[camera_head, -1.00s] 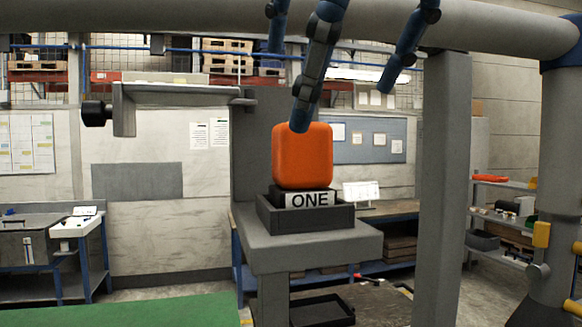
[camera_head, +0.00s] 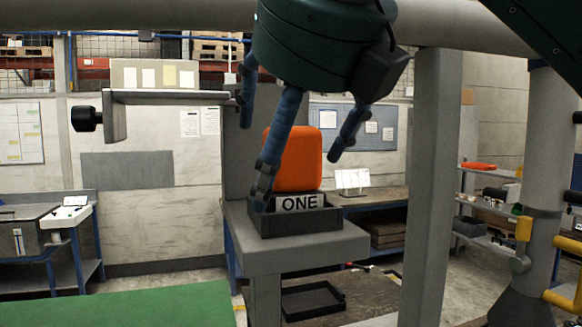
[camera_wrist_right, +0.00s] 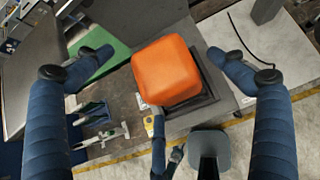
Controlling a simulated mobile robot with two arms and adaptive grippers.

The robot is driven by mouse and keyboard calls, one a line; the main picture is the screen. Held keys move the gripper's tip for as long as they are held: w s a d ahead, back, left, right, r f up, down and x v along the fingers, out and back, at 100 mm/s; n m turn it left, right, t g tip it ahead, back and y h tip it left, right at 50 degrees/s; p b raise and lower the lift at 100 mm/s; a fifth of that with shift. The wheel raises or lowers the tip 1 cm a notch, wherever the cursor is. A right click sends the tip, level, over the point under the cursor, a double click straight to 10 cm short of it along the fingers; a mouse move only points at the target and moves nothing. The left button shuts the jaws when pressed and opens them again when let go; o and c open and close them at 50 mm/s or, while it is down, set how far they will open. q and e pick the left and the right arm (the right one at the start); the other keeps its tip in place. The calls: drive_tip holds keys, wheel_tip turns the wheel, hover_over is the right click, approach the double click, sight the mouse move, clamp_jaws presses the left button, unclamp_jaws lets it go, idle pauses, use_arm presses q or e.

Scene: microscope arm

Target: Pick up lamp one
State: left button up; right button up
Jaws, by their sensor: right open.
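Lamp one is an orange rounded block (camera_head: 297,160) on a dark base in a dark tray (camera_head: 310,222), with an "ONE" label (camera_head: 299,203) on its front. My right gripper (camera_head: 292,140) has three blue fingers spread open around the lamp. One finger passes in front of the lamp's left side, with its tip near the tray's left edge; another is at its right. In the right wrist view the lamp (camera_wrist_right: 167,72) sits between the spread fingers, and no grip on it shows. Whether the near finger touches the lamp or tray cannot be told. My left gripper is not in view.
The tray stands on a grey pedestal (camera_head: 265,250). A grey post (camera_head: 430,190) rises to its right, and a grey arm with a black knob (camera_head: 86,118) sticks out at the left. A green surface (camera_head: 120,308) lies at front left. A thick pipe crosses above.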

drive_tip(key=shift+s, duration=0.15)
drive_tip(key=c, duration=1.4)
drive_tip(key=shift+c, duration=0.3)
drive_tip(key=shift+r, duration=0.15)
